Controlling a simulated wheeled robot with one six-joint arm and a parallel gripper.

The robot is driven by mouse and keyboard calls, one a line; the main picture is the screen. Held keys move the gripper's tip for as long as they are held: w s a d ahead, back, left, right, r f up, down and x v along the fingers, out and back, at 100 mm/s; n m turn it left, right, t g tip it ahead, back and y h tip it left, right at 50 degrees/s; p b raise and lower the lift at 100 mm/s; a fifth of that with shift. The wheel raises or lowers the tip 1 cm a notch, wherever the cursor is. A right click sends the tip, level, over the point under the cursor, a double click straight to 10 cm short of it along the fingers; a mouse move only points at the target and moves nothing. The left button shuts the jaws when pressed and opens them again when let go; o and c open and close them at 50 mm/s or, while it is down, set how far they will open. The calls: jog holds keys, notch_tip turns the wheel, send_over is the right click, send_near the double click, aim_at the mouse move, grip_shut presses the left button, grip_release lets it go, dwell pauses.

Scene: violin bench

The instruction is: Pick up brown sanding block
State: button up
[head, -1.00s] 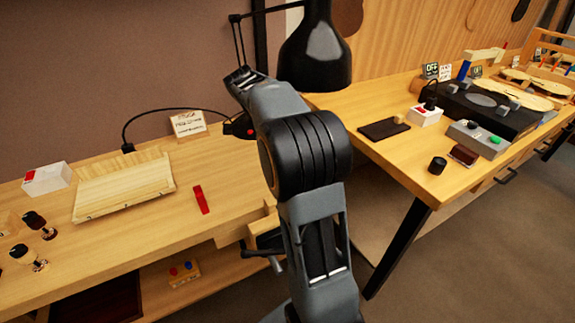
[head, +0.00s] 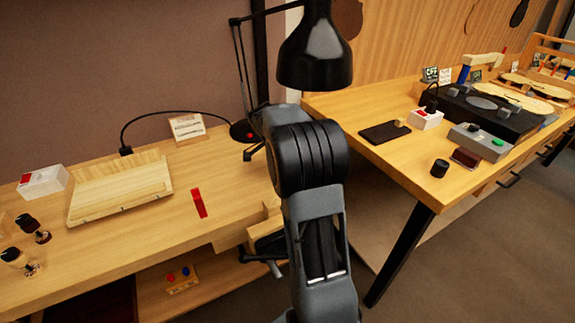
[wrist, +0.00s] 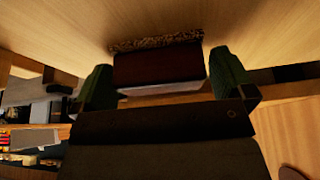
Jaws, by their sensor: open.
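In the wrist view, a dark brown block (wrist: 158,68) with a speckled, gritty strip along its upper edge and a pale lower edge lies against a light wooden surface. My gripper (wrist: 161,60) is open, with one green finger on either side of the block. A small gap shows at the left finger; contact at the right finger is hard to tell. In the head view, my arm hides most of the gripper and the place between its fingers.
A desk lamp (head: 315,55) hangs close above my arm. The left bench (head: 150,235) holds a red piece (head: 199,203) and a pale wooden board (head: 120,190). The right bench (head: 400,165) holds a small reddish-brown block (head: 466,158), a black knob (head: 439,168) and a grey switch box (head: 480,142).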

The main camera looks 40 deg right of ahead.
jog(key=shift+f, duration=0.1)
jog(key=c, duration=0.8)
jog(key=shift+r, duration=0.75)
notch_tip(320, 180, up, 2)
jog(key=shift+r+p, duration=0.25)
jog(key=shift+p, duration=0.25)
jog(key=w+a, duration=0.1)
jog(key=a, duration=0.5)
jog(key=w+a, duration=0.1)
jog(key=a, duration=0.4)
jog(key=w+a, duration=0.2)
jog(key=a, duration=0.4)
jog(key=shift+w+a+f, duration=0.1)
jog(key=shift+a+f, duration=0.15)
jog(key=shift+a, duration=0.05)
